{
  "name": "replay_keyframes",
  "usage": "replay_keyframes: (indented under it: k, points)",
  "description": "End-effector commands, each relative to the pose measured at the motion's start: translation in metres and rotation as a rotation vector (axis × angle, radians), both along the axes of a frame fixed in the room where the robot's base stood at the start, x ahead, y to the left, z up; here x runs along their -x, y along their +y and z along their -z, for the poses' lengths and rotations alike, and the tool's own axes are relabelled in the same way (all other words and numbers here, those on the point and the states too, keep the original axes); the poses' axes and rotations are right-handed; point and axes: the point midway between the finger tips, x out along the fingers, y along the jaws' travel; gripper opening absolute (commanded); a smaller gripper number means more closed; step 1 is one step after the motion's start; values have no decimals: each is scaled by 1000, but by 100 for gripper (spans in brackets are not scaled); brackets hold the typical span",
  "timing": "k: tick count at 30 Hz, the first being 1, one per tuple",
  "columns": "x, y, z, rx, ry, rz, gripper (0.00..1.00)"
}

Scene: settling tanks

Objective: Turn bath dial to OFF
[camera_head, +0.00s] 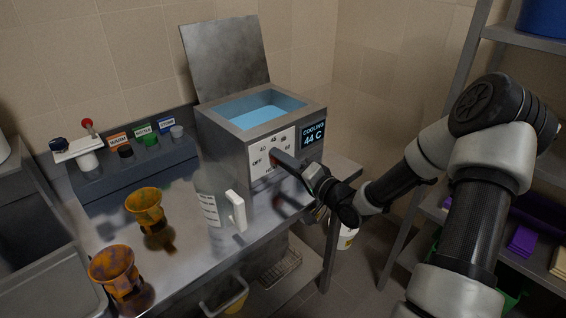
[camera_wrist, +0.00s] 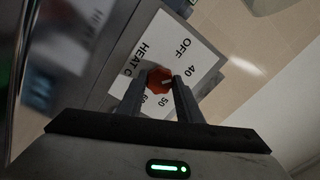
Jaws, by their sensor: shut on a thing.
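The bath (camera_head: 215,150) is a grey metal box with blue water (camera_head: 265,112) inside and its lid (camera_head: 225,58) raised. Its front has a white dial plate (camera_head: 258,167) marked OFF, 40 and higher numbers. A display (camera_head: 313,134) beside it reads COOLING 44 C. The red dial (camera_wrist: 158,80) shows in the wrist view, with a pale mark on its side toward the 40. My gripper (camera_wrist: 160,84) is shut on the dial, one finger on each side. In the head view my gripper (camera_head: 282,160) reaches the plate from the right and mostly hides the dial.
Two orange-brown cups (camera_head: 146,204) (camera_head: 113,268) stand at left. A shelf unit (camera_head: 415,190) stands at right.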

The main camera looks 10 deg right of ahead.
Motion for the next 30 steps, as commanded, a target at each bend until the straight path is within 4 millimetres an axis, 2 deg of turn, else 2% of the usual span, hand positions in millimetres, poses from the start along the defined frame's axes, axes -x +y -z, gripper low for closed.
replay_keyframes:
  k: [15, 30]
  points:
    - [0, -1, 2, 393, -225, 1, 10]
    - [0, -1, 1, 560, -322, 0, 10]
